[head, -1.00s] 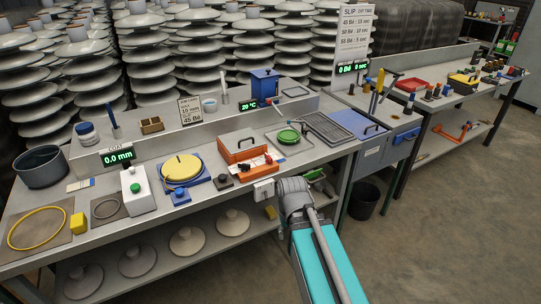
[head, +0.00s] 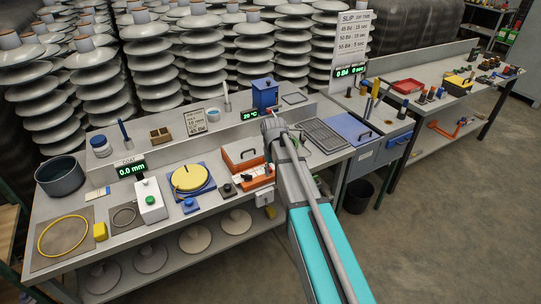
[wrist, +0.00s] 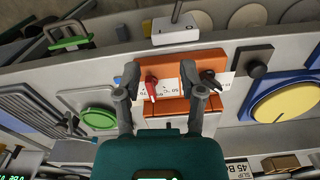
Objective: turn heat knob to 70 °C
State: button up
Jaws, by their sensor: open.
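The orange heater box (head: 240,156) stands on the bench; its small display (head: 250,115) behind it reads 20 °C. In the wrist view, the orange front (wrist: 182,58) carries a red pointer knob (wrist: 151,88) beside a white label (wrist: 168,88) with °C marks, and a black knob (wrist: 209,78) to its right. My gripper (wrist: 170,78) is open above the orange front. The red knob lies between its fingers, closer to the left one; the right finger is by the black knob. Whether a finger touches either knob, I cannot tell. The head view hides my fingers behind my arm.
A yellow disc on a blue base (head: 188,178) and a white box with a green button (head: 150,201) stand left of the heater. A wire rack (head: 322,135) and a blue-lidded unit (head: 354,128) are to the right. A raised shelf runs behind.

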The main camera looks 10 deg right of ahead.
jog(key=w+r+n+p, duration=0.1)
jog(key=w+r+p, duration=0.5)
jog(key=w, duration=0.3)
jog(key=shift+w+r, duration=0.3)
jog(key=shift+r, duration=0.5)
jog(key=shift+f, duration=0.2)
notch_tip(320, 180, down, 13)
jog(key=b, duration=1.3)
jog(key=shift+f+b, duration=0.2)
jog(key=shift+b, duration=0.1)
jog(key=shift+c, duration=0.2)
grip_shut()
